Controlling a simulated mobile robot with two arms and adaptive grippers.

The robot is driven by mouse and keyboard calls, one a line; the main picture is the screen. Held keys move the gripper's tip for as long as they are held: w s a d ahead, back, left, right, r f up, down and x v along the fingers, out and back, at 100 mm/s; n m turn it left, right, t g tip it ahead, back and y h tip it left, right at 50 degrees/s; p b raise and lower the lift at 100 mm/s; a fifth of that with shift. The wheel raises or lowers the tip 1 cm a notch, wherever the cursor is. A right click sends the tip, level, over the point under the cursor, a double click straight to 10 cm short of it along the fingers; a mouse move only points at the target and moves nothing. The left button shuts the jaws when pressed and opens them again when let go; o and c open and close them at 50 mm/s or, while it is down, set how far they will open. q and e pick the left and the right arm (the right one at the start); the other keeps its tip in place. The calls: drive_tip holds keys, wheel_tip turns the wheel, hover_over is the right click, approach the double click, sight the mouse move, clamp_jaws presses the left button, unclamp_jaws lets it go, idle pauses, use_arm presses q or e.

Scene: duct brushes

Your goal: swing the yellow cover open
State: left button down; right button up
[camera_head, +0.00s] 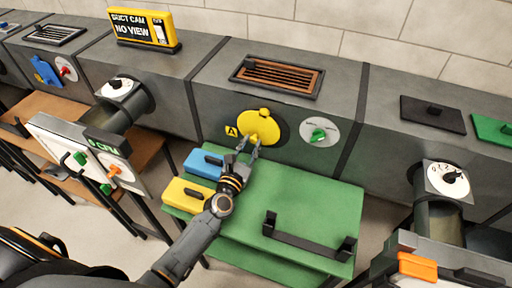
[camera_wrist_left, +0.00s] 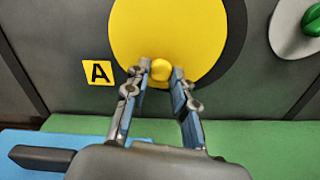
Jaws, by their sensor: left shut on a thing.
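The round yellow cover (camera_head: 258,124) is on the front of the grey duct, beside a yellow "A" label (camera_head: 231,131). It also fills the top of the left wrist view (camera_wrist_left: 185,28). A dark round edge shows along its right side; I cannot tell whether this is backing or opening. A small yellow knob (camera_wrist_left: 161,71) stands out low on the cover. My left gripper (camera_head: 249,146) reaches up to it from below, and its fingers (camera_wrist_left: 162,78) are shut on the knob, one on each side. My right gripper is out of view.
A green table (camera_head: 290,208) stands below the cover, with a blue block (camera_head: 203,164), a yellow block (camera_head: 187,194) and a dark handle bar (camera_head: 306,245). A green knob on a white dial (camera_head: 320,134) is right of the cover. A brown-framed vent (camera_head: 278,75) lies above.

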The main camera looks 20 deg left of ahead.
sight(238, 121)
use_arm(q)
drive_tip(key=a+r+m+p, duration=0.1)
drive_tip(key=a+m, duration=0.1)
drive_tip(key=a+r+m+p, duration=0.1)
drive_tip(key=a+m, duration=0.1)
drive_tip(key=m, duration=0.1)
drive_tip(key=a+r+m+p, duration=0.1)
drive_tip(key=a+r+m, duration=0.1)
drive_tip(key=shift+w, duration=0.1)
drive_tip(key=r+m+p, duration=0.1)
drive_tip(key=r+m, duration=0.1)
drive_tip(key=a+r+m+p, duration=0.1)
drive_tip(key=r+m+p, duration=0.1)
drive_tip(key=a+r+m+p, duration=0.1)
drive_tip(key=m+p, duration=0.1)
drive_tip(key=shift+a+r+m, duration=0.1)
drive_tip(key=shift+r+m, duration=0.3)
wheel_tip(238, 121, up, 2)
drive_tip(key=m+p, duration=0.2)
drive_tip(key=p, duration=0.1)
drive_tip(key=shift+r+m, duration=0.25)
drive_tip(key=shift+m, duration=0.15)
drive_tip(key=shift+d+r+m+p, duration=0.2)
drive_tip(key=shift+r+m+p, duration=0.4)
drive_tip(key=shift+m+p, duration=0.2)
drive_tip(key=c, duration=1.1)
unclamp_jaws()
